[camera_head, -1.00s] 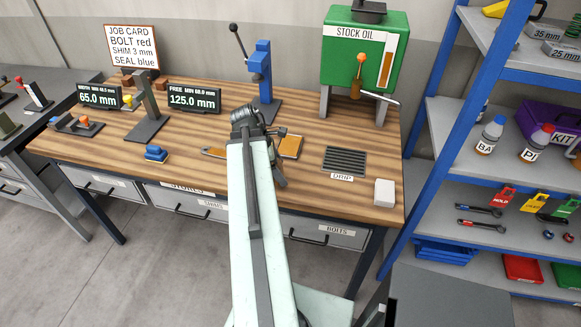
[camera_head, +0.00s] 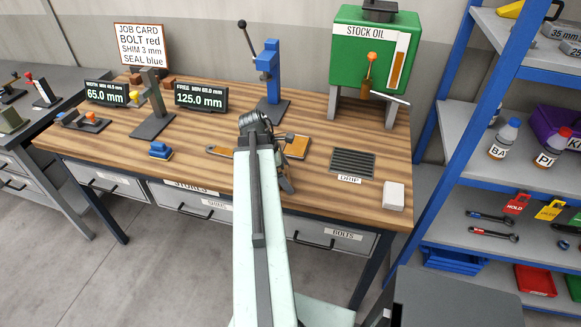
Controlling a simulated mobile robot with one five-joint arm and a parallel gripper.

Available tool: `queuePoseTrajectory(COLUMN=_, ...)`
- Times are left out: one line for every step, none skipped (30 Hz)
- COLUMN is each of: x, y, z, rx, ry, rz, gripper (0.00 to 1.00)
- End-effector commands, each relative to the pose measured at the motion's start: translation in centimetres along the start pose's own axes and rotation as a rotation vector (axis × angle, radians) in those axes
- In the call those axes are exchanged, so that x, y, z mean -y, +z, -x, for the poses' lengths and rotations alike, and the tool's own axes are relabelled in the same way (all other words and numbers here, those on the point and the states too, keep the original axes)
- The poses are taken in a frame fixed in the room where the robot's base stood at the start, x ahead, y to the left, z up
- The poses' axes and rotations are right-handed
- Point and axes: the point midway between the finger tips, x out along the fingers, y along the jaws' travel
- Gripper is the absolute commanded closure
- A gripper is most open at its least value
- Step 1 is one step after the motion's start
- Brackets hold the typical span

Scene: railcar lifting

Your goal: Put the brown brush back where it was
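My gripper (camera_head: 287,172) hangs from the end of my pale green arm, over the front middle of the wooden workbench (camera_head: 210,128). It is small and seen partly from behind, so I cannot tell whether its fingers are open or hold anything. I cannot make out a brown brush for certain. A flat orange-brown piece (camera_head: 297,147) shows just right of my wrist, and another orange-brown piece (camera_head: 219,151) shows to its left. My arm hides what lies between them. A small blue block with a tan base (camera_head: 160,151) sits farther left on the bench.
A dark drip grate (camera_head: 352,162) and a white block (camera_head: 394,196) lie to the right. A green stock oil tank (camera_head: 362,50), a blue press (camera_head: 268,75) and a grey stand (camera_head: 152,110) rise behind. A blue shelf rack (camera_head: 436,135) bounds the right side.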

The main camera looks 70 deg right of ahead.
Motion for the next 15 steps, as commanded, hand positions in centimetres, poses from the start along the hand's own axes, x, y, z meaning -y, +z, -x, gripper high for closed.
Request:
queuePoseTrajectory(x=0.0, y=0.0, z=0.0, rx=0.0, ry=0.0, rz=0.0, gripper=0.0)
queuePoseTrajectory(x=0.0, y=0.1, z=0.0, rx=0.0, ry=0.0, rz=-0.001, gripper=0.0)
queuePoseTrajectory(x=0.0, y=0.1, z=0.0, rx=0.0, ry=0.0, rz=-0.001, gripper=0.0)
queuePoseTrajectory(x=0.0, y=0.1, z=0.0, rx=0.0, ry=0.0, rz=-0.001, gripper=0.0)
queuePoseTrajectory(x=0.0, y=0.1, z=0.0, rx=0.0, ry=-0.001, rz=-0.001, gripper=0.0)
queuePoseTrajectory(x=0.0, y=0.1, z=0.1, rx=0.0, ry=-0.001, rz=-0.001, gripper=0.0)
queuePoseTrajectory(x=0.0, y=0.2, z=0.2, rx=0.0, ry=-0.001, rz=-0.002, gripper=0.0)
queuePoseTrajectory(x=0.0, y=0.3, z=0.4, rx=0.0, ry=-0.001, rz=-0.002, gripper=0.0)
queuePoseTrajectory(x=0.0, y=0.4, z=0.7, rx=0.0, ry=-0.001, rz=-0.002, gripper=0.0)
queuePoseTrajectory(x=0.0, y=0.4, z=1.0, rx=0.0, ry=-0.001, rz=-0.001, gripper=0.0)
queuePoseTrajectory(x=0.0, y=0.4, z=1.4, rx=0.0, ry=-0.001, rz=-0.001, gripper=0.0)
queuePoseTrajectory(x=0.0, y=0.5, z=2.0, rx=0.0, ry=-0.001, rz=-0.001, gripper=0.0)
queuePoseTrajectory(x=0.0, y=0.5, z=2.5, rx=0.0, ry=-0.001, rz=-0.001, gripper=0.0)
queuePoseTrajectory(x=0.0, y=0.6, z=3.1, rx=0.0, ry=-0.001, rz=0.0, gripper=0.0)
queuePoseTrajectory(x=0.0, y=0.6, z=3.9, rx=0.0, ry=0.0, rz=0.0, gripper=0.0)
